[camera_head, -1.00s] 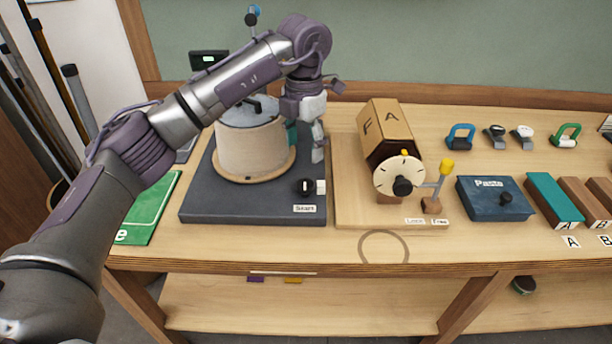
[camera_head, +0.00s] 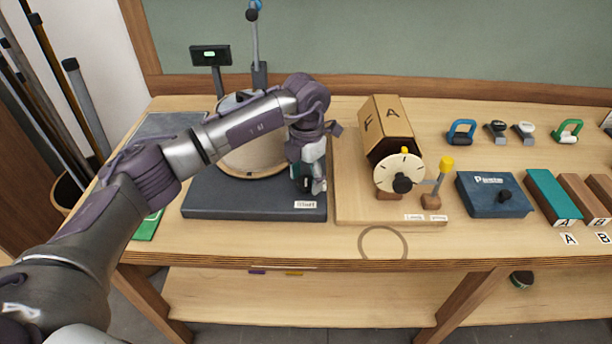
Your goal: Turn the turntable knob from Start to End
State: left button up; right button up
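The turntable is a dark slab base (camera_head: 235,205) on the left of the bench, carrying a round cream drum (camera_head: 258,165) that my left arm partly covers. A small white label (camera_head: 305,204), blurred but seeming to read Start, sits at the base's front right. My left gripper (camera_head: 313,188) points down just above that label, where the black knob was visible before. The knob is now mostly or fully hidden by the fingers. I cannot tell whether the fingers touch it or are closed on it. My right gripper is not in view.
Right of the turntable stands a wooden board with a hexagonal box (camera_head: 387,128), a cream dial (camera_head: 399,174) and a yellow-tipped lever (camera_head: 446,166). A blue box (camera_head: 494,194) lies farther right. A small display (camera_head: 210,56) stands behind. The bench's front strip is clear.

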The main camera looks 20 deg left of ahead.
pick_arm(q)
jog(key=c, duration=0.8)
jog(key=shift+c, duration=0.4)
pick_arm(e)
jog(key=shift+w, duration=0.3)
pick_arm(q)
jog(key=shift+n, duration=0.4)
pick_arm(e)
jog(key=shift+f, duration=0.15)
pick_arm(q)
jog(key=n+b, duration=0.1)
jog(key=n, duration=0.8)
jog(key=shift+b, duration=0.3)
jog(key=n, duration=0.7)
jog(key=shift+n, duration=0.3)
jog(key=n, duration=0.6)
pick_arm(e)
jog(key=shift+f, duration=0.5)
pick_arm(q)
jog(key=shift+n, duration=0.4)
